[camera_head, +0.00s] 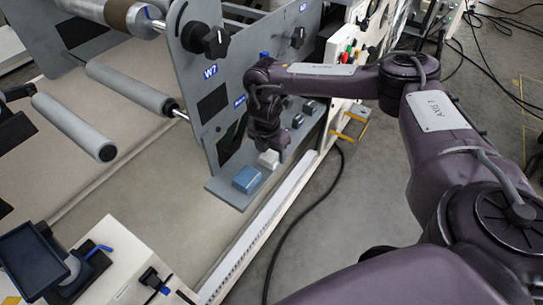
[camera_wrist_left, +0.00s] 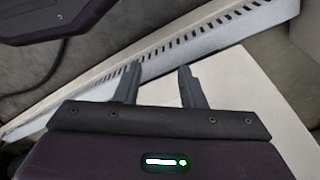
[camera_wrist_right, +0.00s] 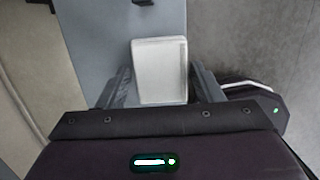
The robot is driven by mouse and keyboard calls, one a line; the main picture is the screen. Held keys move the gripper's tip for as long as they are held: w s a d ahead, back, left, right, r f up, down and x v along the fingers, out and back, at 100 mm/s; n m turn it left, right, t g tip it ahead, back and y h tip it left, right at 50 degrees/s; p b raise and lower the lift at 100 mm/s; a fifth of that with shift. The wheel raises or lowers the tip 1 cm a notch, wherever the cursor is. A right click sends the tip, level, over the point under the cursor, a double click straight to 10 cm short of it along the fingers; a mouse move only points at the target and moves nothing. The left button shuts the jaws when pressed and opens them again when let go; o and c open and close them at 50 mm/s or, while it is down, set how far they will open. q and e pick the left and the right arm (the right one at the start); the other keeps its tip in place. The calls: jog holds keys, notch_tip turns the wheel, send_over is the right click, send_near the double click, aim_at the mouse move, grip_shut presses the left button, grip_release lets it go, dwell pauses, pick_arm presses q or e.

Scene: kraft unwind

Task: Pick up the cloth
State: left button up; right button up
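A small white block-like thing (camera_head: 268,159), which may be the folded cloth, is at the grey shelf under my right gripper (camera_head: 270,148). In the right wrist view the white thing (camera_wrist_right: 160,70) shows between the two fingers of the right gripper (camera_wrist_right: 161,85). The fingers stand apart on either side of it; I cannot tell whether they touch it. A blue block (camera_head: 247,179) lies just in front of it on the shelf. My left gripper (camera_wrist_left: 158,80) is open and empty over a pale machine top and slotted rail. It is not in the head view.
The upright grey machine plate (camera_head: 215,95) stands close behind the right gripper. Grey rollers (camera_head: 75,127) are at the left. A slotted white rail (camera_head: 250,232) runs in front of the shelf. A black cable (camera_head: 300,215) lies on the floor. A small screen (camera_head: 32,262) stands at the lower left.

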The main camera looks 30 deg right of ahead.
jog(key=c, duration=0.7)
jog(key=shift+r, duration=0.1)
